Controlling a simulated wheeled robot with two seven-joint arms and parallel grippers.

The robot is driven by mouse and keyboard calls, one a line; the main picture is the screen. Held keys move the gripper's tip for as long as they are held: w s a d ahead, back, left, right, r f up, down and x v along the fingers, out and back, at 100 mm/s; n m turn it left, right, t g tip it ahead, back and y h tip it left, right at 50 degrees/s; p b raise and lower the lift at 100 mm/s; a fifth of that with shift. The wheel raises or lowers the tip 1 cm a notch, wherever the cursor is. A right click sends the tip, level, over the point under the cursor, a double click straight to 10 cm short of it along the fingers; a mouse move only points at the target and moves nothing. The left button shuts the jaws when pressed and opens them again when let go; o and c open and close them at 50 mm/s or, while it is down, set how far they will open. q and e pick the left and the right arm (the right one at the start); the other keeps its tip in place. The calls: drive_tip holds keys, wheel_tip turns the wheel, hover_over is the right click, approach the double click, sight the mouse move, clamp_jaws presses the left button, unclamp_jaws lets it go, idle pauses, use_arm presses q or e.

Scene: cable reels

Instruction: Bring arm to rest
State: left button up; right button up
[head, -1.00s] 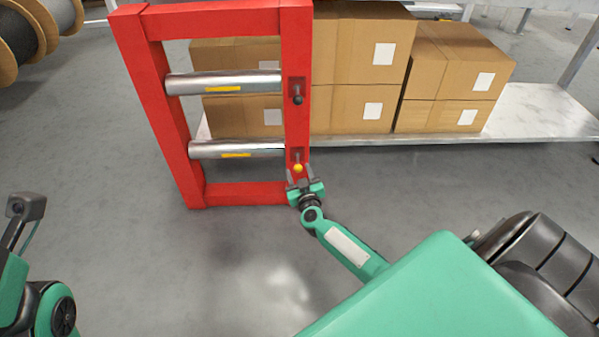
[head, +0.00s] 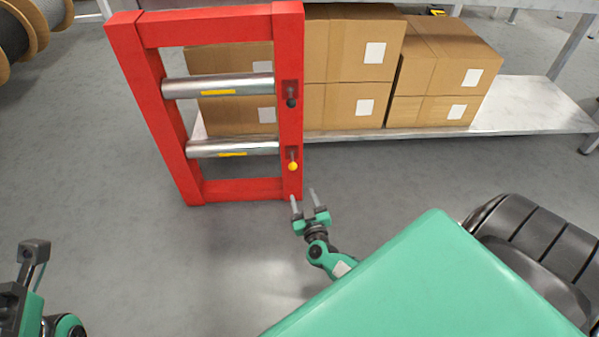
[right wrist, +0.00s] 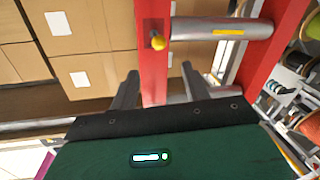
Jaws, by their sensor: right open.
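My right gripper (head: 304,197) is open and empty, just below and to the right of the red frame's lower right corner in the head view. Its two fingers (right wrist: 130,90) also show apart in the right wrist view. The red frame (head: 290,135) stands upright with two silver rollers across it. A yellow knob (head: 293,166) is on its right post beside the lower roller, and a dark knob (head: 291,102) is beside the upper one. The yellow knob also shows in the right wrist view (right wrist: 158,43), beyond the fingers.
Cardboard boxes (head: 355,60) stand on a low metal shelf (head: 520,108) behind and right of the frame. Cable reels (head: 25,30) are at the upper left. The grey floor (head: 170,260) in front of the frame is clear.

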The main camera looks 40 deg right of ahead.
drive_tip(key=shift+v, duration=0.9)
